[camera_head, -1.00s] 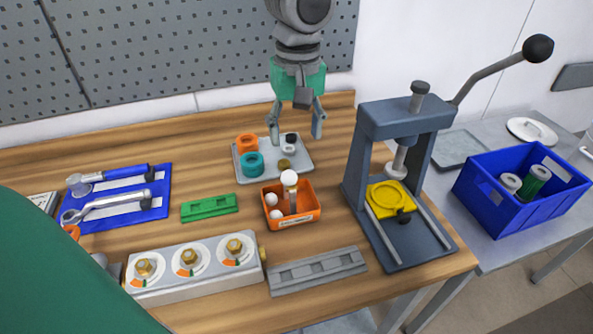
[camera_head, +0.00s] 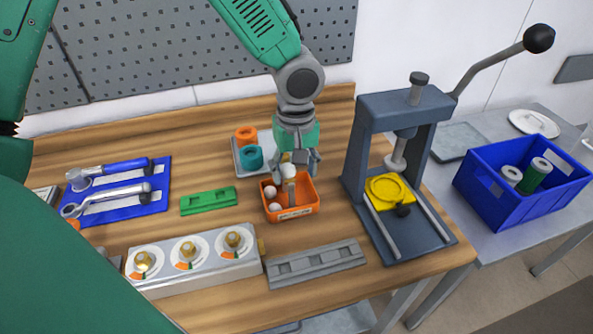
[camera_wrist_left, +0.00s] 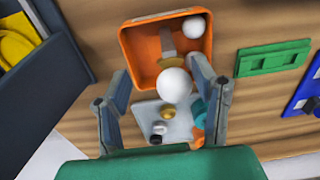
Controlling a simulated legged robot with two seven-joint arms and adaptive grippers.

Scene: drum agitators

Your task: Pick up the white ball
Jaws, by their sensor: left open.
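My left gripper (camera_head: 290,168) points down over the tray, fingers apart on either side of the raised ball. In the left wrist view the raised ball (camera_wrist_left: 174,85) shows between the open fingers, nearer the right one. I cannot tell whether a finger touches it. My right gripper is not in view.
A grey tray (camera_head: 238,166) with orange and teal rings stands behind the orange tray. A dark press (camera_head: 393,120) stands close on the right. A green block (camera_head: 208,201) lies left, a grey rail (camera_head: 316,264) and a three-knob box (camera_head: 192,261) in front.

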